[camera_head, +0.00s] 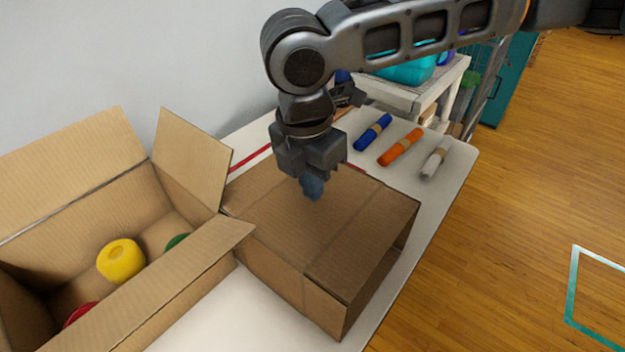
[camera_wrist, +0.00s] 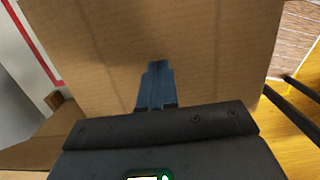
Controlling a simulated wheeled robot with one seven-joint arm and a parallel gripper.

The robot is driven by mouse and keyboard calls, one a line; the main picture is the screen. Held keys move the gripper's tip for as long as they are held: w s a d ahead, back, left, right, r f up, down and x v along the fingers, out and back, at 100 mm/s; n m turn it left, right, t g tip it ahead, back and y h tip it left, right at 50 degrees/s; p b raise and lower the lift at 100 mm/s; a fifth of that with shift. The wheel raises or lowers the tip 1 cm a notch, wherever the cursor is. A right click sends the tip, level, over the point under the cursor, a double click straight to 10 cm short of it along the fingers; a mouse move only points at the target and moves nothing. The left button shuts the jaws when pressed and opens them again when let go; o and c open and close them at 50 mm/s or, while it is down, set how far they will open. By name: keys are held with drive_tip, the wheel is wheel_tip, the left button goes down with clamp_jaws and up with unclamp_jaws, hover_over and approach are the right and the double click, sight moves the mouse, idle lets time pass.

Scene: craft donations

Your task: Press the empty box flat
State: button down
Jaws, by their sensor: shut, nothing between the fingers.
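A brown cardboard box (camera_head: 285,230) stands on the table with its top flaps folded down and its side walls upright. Its inside is hidden. My gripper (camera_head: 313,192) is above the middle of the box's top, pointing down, fingers shut together with nothing between them. The fingertips are at or just above the cardboard; I cannot tell if they touch. In the wrist view the shut fingers (camera_wrist: 157,75) are seen against the brown box top (camera_wrist: 210,45).
Blue (camera_head: 372,131), orange (camera_head: 400,147) and white (camera_head: 436,163) rolls lie behind on the white table (camera_head: 455,190). A shelf cart (camera_head: 415,95) stands beyond.

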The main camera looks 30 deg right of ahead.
drive_tip(key=shift+f, duration=0.65)
